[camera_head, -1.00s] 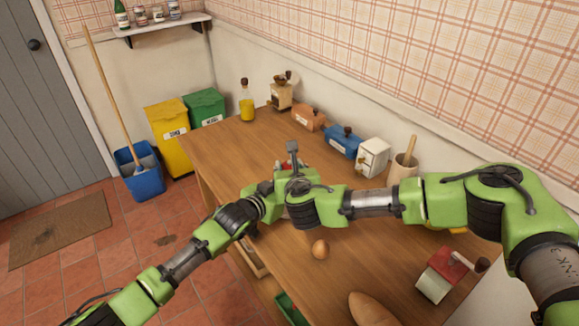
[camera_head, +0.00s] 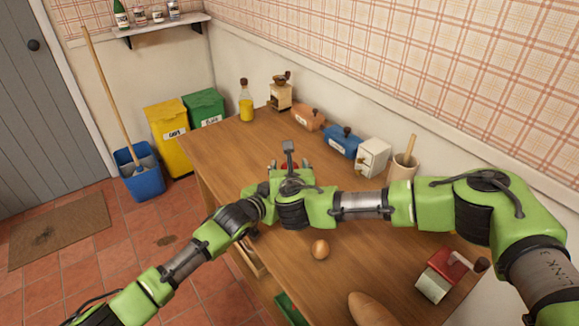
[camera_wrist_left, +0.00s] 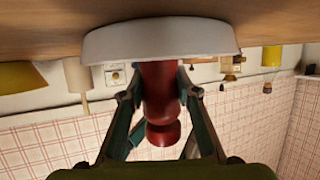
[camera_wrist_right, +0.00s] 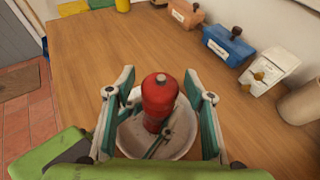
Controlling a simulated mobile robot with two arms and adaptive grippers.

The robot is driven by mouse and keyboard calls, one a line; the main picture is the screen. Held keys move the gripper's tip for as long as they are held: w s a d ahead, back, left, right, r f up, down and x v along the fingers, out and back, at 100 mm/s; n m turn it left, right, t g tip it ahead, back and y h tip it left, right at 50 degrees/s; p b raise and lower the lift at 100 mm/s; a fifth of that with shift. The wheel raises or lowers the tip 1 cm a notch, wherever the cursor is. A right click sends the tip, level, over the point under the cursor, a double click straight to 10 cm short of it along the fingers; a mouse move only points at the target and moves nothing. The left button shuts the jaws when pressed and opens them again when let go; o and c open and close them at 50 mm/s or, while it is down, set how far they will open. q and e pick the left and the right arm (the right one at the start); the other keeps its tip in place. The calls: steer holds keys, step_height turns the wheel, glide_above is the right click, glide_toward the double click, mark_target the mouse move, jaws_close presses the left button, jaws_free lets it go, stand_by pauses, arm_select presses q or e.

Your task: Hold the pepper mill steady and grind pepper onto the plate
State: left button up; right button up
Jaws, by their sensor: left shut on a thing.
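The red pepper mill (camera_wrist_right: 160,98) stands upright over the white plate (camera_wrist_right: 183,148), with its knobbed top facing the right wrist camera. The mill also shows in the left wrist view (camera_wrist_left: 161,95), where that picture appears upside down and the plate's rim (camera_wrist_left: 160,42) is at the top. My left gripper (camera_wrist_left: 160,88) is shut on the mill's body from the side. My right gripper (camera_wrist_right: 160,90) is above the mill, fingers apart on either side of its top with gaps visible. In the head view my arms hide most of the mill and plate.
An egg (camera_head: 320,249), a bread loaf (camera_head: 370,309) and a red-topped white grinder (camera_head: 442,275) are on the table's near side. Blue (camera_head: 346,142) and orange (camera_head: 308,117) boxes, a white box (camera_head: 374,157) and a utensil crock (camera_head: 403,168) line the wall.

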steer(key=shift+s, duration=0.1)
steer(key=v, duration=1.1)
steer(key=shift+s+d+r, duration=0.15)
steer(key=shift+s+r, duration=0.1)
steer(key=shift+s, duration=0.1)
steer(key=shift+w+d+n+g+y, duration=0.6)
steer(key=shift+d+n+y, duration=1.55)
steer(key=shift+y, duration=0.55)
steer(key=x, duration=1.2)
steer(key=shift+s+a+f, duration=0.1)
steer(key=shift+f, duration=0.05)
steer(key=c, duration=1.2)
